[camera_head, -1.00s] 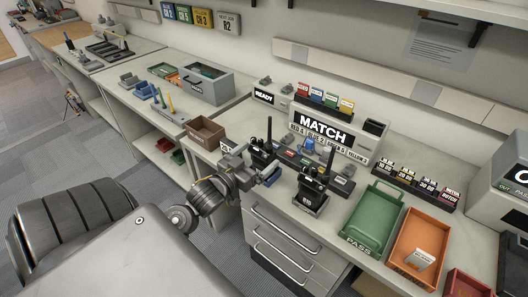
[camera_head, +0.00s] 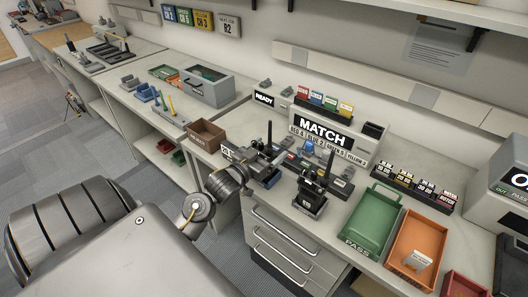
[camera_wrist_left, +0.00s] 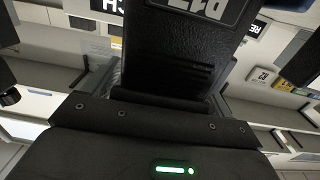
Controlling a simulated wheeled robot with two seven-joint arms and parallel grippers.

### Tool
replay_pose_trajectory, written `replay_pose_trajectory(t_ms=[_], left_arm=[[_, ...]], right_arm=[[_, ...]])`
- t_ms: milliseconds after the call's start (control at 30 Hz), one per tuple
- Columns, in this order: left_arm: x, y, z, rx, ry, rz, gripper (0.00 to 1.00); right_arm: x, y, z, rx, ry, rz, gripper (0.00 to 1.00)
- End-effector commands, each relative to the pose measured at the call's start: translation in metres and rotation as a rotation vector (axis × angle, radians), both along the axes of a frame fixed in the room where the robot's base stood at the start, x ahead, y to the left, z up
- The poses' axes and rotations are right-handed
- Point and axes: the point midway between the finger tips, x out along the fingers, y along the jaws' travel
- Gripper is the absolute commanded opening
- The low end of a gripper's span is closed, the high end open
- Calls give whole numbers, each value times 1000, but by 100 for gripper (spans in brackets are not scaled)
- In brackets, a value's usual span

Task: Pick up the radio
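Two black handheld radios with upright antennas stand on the counter in front of the MATCH panel. The left radio (camera_head: 268,141) is partly hidden by my left gripper (camera_head: 266,158). The right radio (camera_head: 317,178) stands nearer in a dark holder (camera_head: 310,204). In the left wrist view the left radio's dark textured body (camera_wrist_left: 180,45) fills the upper middle, with part of an upside-down white label. Dark finger parts show at both side edges there, with gaps between them and the radio. My left gripper looks open around it. My right gripper is not in view.
A green PASS tray (camera_head: 370,222) and an orange tray (camera_head: 404,243) lie to the right. A brown bin (camera_head: 207,136) stands left of the gripper. The MATCH panel (camera_head: 325,133) rises behind the radios. Small parts sit between them.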

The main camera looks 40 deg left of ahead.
Motion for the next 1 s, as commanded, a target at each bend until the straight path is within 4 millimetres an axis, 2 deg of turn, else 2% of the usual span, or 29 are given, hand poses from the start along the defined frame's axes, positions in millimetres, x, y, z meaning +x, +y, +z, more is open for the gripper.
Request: replay_pose_trajectory(t_ms=[33,300,367,733,933,1000], left_arm=[[0,0,0,0,0,0,79],[0,0,0,0,0,0,43],[0,0,1,0,-3,0,37],[0,0,8,1,-4,-1,37],[0,0,34,4,-9,-2,37],[-10,-2,45,3,-6,-2,37]], right_arm=[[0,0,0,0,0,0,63],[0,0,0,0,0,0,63],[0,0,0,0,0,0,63],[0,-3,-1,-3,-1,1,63],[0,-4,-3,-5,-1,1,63],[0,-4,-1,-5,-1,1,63]])
